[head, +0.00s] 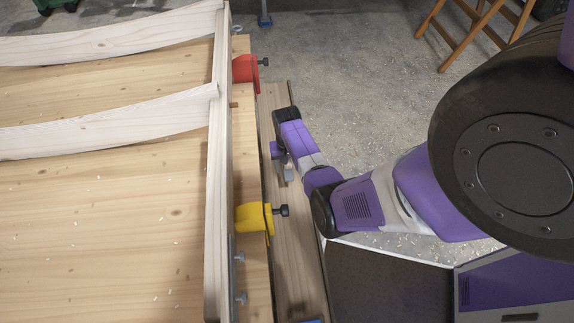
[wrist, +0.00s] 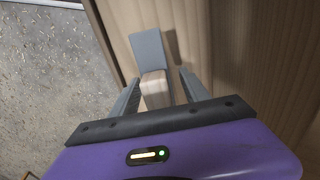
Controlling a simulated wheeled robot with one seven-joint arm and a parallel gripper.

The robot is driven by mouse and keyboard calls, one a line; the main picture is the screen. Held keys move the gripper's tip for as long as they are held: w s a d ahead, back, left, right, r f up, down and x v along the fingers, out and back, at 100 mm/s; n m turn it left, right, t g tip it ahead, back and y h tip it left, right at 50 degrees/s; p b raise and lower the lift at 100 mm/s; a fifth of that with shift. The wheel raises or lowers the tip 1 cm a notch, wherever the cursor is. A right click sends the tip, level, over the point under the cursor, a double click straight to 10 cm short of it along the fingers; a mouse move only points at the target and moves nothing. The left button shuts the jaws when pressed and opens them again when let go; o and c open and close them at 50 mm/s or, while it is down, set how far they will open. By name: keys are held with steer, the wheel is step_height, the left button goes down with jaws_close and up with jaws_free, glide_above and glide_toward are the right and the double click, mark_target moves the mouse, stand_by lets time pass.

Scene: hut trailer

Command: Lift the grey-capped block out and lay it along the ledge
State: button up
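The grey-capped block shows in the wrist view with its flat grey cap (wrist: 148,50) at the far end and its pale wooden body (wrist: 155,88) nearer me. My gripper (wrist: 159,77) is open, with one grey finger on each side of the wooden body. A narrow gap shows beside each fingertip. The lower part of the body is hidden by my gripper's housing. In the head view my gripper (head: 283,167) is low over the brown wooden ledge (head: 292,235), and the block is mostly hidden there. I cannot tell how the block is seated.
A red clamp (head: 245,69) and a yellow clamp (head: 254,218) stick out from the wooden frame, left of the ledge. The pale upright frame board (head: 217,170) runs alongside. Speckled concrete floor (head: 350,90) lies beyond the ledge, with a wooden trestle (head: 465,35) at the back.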

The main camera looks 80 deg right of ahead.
steer(key=shift+r+p, duration=0.65)
steer(key=shift+r, duration=3.25)
